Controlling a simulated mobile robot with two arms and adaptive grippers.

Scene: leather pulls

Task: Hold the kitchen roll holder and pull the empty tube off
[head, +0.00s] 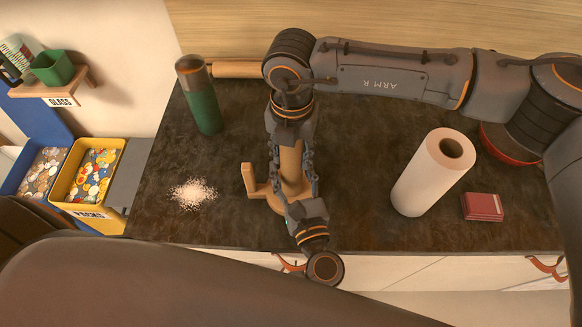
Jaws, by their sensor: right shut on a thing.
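The kitchen roll holder (262,190) is tan, with a base and a short upright at its left, and stands on the dark counter. A tan tube (291,163) stands upright on it. My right gripper (292,172) comes down from above with a finger on each side of the tube and is shut on it. My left gripper (306,212) reaches in from the front, low at the holder's right side. Its fingertips are crowded by the holder and the other gripper, so its grip is unclear. The holder's inner post is hidden.
A white paper roll (434,172) stands at right, with a dark red box (482,207) and a red bowl (508,145) near it. A green flask (199,95) and a pale crumb pile (193,193) are at left. A tan roller (238,69) lies at the back.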

